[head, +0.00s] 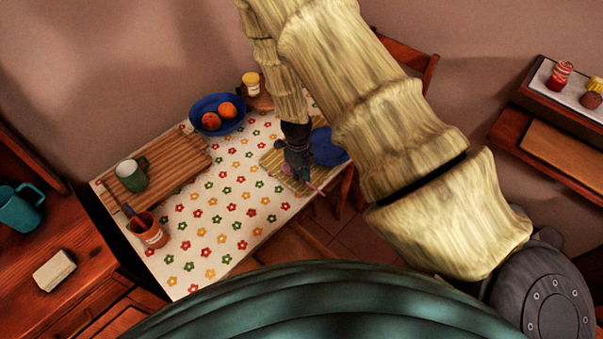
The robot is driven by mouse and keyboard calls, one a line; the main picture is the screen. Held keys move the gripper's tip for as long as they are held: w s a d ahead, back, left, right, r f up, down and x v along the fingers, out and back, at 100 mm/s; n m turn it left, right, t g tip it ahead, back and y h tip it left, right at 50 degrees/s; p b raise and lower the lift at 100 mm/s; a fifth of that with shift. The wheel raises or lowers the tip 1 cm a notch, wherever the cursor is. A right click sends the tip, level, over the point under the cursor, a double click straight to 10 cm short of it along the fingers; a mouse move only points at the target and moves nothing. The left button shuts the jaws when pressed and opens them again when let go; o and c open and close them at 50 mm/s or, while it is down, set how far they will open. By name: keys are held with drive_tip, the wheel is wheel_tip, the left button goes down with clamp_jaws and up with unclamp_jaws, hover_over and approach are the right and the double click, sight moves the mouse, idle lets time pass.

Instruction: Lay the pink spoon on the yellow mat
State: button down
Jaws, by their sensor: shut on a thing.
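The yellow mat (272,162) lies at the right end of the flowered tablecloth. My gripper (297,175) is dark, points down over the mat and is shut on the pink spoon (318,190). A thin pink length of the spoon sticks out to the lower right of the fingers, over the mat's edge. The rest of the spoon is mostly hidden by my gripper. I cannot tell whether the spoon touches the mat.
A blue round dish (328,148) is right behind my gripper. The cloth's middle is clear.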

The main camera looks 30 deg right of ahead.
drive_tip(key=shift+f, duration=0.15)
drive_tip(key=c, duration=1.6)
unclamp_jaws()
wheel_tip(320, 180, up, 12)
drive_tip(key=w+b, duration=0.1)
drive_tip(key=b, duration=0.2)
drive_tip(key=shift+a, duration=0.15)
